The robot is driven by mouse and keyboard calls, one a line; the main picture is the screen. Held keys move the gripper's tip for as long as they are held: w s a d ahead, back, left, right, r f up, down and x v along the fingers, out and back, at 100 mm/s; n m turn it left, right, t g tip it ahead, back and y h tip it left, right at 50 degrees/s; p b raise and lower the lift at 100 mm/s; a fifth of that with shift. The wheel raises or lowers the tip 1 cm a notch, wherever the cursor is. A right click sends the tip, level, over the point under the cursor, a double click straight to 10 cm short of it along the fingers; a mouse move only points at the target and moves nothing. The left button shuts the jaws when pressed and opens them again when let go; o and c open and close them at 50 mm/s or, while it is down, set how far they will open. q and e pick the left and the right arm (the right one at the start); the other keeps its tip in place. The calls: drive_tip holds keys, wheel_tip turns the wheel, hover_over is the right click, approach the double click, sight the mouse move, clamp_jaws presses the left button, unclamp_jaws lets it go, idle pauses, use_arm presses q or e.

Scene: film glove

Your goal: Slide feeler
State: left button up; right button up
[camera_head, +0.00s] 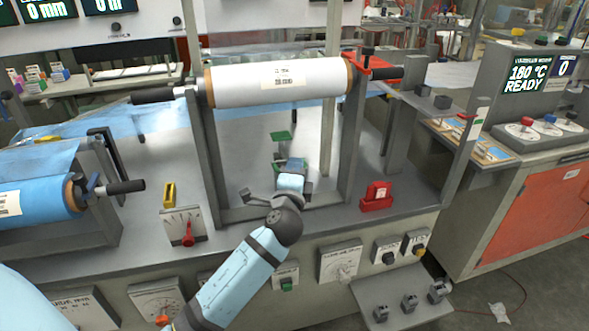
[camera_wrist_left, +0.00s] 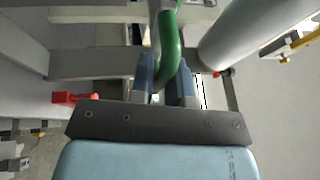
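A green curved handle (camera_wrist_left: 170,50), which I take for the feeler, shows between the fingers of my left gripper (camera_wrist_left: 166,80) in the left wrist view. The fingers stand close together and the handle fills the gap, so the gripper looks shut on it. In the head view, my left gripper (camera_head: 291,170) is at the bench front, inside the grey frame and below the white film roll (camera_head: 325,82). A green piece (camera_head: 281,135) shows just behind it. The gripper hides most of the handle there. My right gripper is not in view.
A grey upright (camera_head: 352,150) and a red block (camera_head: 377,195) stand right of the gripper. A red lever (camera_head: 187,235) on a scale plate and a blue film roll (camera_head: 35,200) are at left. Knobs line the bench front.

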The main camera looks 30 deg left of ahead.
use_arm(q)
clamp_jaws()
drive_tip(key=shift+r+p, duration=0.4)
wheel_tip(320, 180, up, 8)
drive_tip(key=p, duration=0.6)
drive_tip(key=shift+f+p, duration=0.15)
drive_tip(key=shift+p, duration=0.2)
drive_tip(key=shift+r+p, duration=0.4)
drive_tip(key=shift+r, duration=0.05)
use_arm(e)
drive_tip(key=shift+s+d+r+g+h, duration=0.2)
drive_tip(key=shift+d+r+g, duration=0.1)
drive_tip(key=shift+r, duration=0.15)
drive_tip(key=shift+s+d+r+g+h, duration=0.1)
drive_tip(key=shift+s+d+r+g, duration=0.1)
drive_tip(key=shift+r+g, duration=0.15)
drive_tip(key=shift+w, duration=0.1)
